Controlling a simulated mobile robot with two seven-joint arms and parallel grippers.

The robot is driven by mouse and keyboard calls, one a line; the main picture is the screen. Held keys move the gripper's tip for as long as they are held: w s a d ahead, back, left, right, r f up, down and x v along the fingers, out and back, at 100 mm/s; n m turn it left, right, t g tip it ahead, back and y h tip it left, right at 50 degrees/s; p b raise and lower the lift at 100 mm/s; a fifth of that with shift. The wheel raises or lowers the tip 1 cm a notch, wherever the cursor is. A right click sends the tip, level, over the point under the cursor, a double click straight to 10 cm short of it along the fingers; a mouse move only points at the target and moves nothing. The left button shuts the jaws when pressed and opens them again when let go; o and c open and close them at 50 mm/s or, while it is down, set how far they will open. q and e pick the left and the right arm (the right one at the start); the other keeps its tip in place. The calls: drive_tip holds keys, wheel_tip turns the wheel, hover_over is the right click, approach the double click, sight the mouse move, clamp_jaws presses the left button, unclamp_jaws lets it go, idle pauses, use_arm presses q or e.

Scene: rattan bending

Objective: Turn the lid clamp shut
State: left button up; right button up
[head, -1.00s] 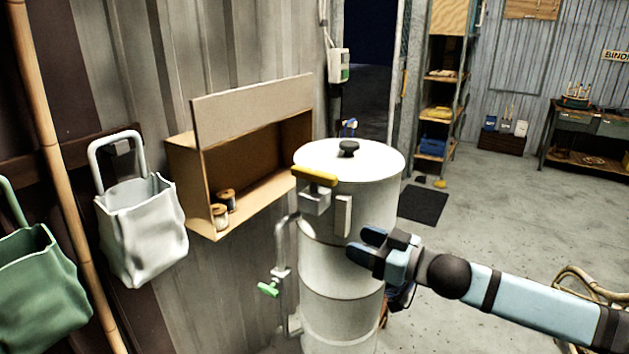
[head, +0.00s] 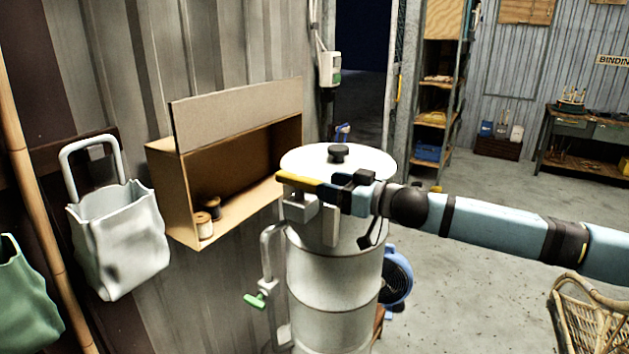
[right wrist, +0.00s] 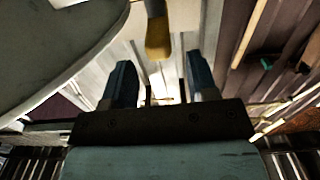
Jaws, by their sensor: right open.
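The tall whitish drum (head: 333,275) has a flat white lid (head: 315,158) with a black knob. The lid clamp's yellow handle (head: 296,181) lies sideways at the rim, above a pale bracket on the drum's side. My right gripper (head: 330,190) is at the handle's right end, in front of the rim, and partly hides the clamp. In the right wrist view, the open fingers (right wrist: 162,75) stand on either side of the line of the yellow handle (right wrist: 158,38), whose rounded end is near the fingertips. I see no contact. My left gripper is not in view.
A pipe with a green valve handle (head: 255,299) runs left of the drum. White and green bags hang at the left. A blue fan (head: 397,277) stands behind the drum; a rattan chair (head: 590,315) is at the lower right.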

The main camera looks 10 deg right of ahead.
sight(315, 180)
drive_tip(key=shift+x, duration=2.3)
drive_tip(key=c, duration=0.9)
